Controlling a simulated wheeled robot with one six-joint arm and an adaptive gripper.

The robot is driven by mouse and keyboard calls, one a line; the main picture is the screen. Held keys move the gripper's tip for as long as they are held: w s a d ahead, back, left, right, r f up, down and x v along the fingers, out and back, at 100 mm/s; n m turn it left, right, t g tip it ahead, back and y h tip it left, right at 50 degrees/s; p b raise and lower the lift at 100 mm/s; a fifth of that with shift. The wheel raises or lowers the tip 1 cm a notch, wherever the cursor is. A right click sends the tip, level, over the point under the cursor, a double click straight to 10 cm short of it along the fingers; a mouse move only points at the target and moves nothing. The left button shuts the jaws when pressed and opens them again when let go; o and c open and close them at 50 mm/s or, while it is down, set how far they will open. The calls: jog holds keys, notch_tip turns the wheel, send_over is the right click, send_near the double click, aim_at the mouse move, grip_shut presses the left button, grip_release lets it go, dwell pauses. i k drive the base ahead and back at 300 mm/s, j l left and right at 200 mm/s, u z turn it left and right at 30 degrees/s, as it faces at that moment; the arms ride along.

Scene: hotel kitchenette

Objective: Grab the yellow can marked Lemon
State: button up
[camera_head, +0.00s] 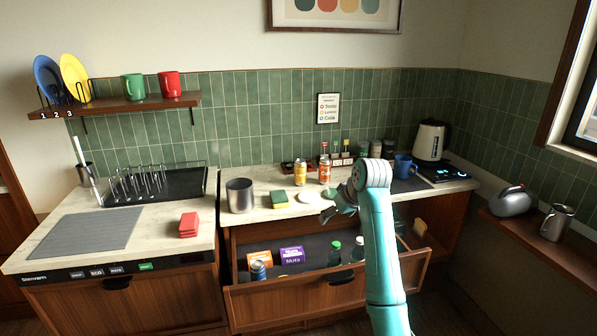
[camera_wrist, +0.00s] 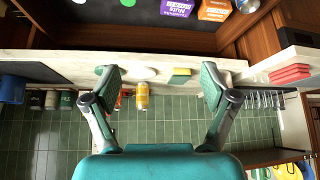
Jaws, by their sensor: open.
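The yellow can (camera_head: 300,172) stands upright on the counter near the tiled wall, left of an orange-red can (camera_head: 325,171). Its lettering is too small to read. My gripper (camera_head: 335,208) is in front of the cans, over the counter's front part, apart from both. In the wrist view, which is upside down, my gripper (camera_wrist: 158,75) has its fingers spread wide with nothing between the tips. The yellow can (camera_wrist: 142,96) shows beyond, between the fingers and left of the middle. The orange-red can is partly hidden there by the left finger.
White discs (camera_head: 308,197) and a green-yellow sponge (camera_head: 279,199) lie before the cans. A metal canister (camera_head: 239,195) stands left. Bottles and a blue mug (camera_head: 404,166) stand right. An open drawer (camera_head: 300,298) holding boxes, a can and bottles juts out below the counter.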

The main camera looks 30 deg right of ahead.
aim_at(300, 164)
jog(key=i+l, duration=0.2)
jog(key=i, duration=0.2)
jog(key=i+l, duration=0.15)
jog(key=i, duration=0.25)
jog(key=i+l, duration=0.2)
jog(key=i, duration=0.2)
